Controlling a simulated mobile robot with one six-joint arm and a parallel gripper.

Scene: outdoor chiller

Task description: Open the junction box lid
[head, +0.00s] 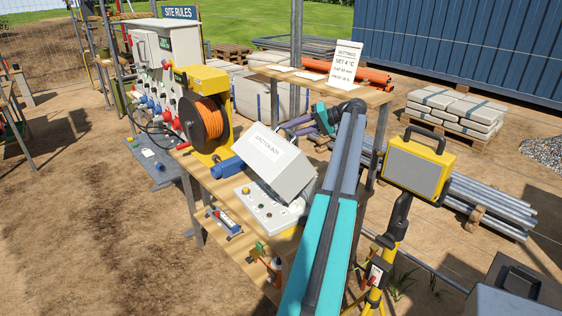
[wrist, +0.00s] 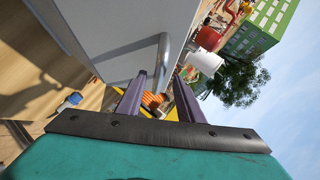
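The junction box lid (head: 266,152) is a pale grey, tilted cover with a "JUNCTION BOX" label in the head view. It slants above a light panel (head: 262,211) with knobs and a yellow button; how they join is unclear. My gripper (head: 301,126) is beside the lid's far right edge. In the wrist view a large grey face (wrist: 105,30) fills the upper left, with a curved metal handle (wrist: 163,58) at its edge. My gripper's purple fingers (wrist: 160,77) are apart, with the handle's lower part showing between them. Whether they touch it is unclear.
An orange cable reel (head: 208,118) stands left of the box on the wooden bench (head: 205,178). A yellow work light (head: 417,167) stands on a tripod to the right. A shelf with a settings card (head: 345,62) is behind my arm.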

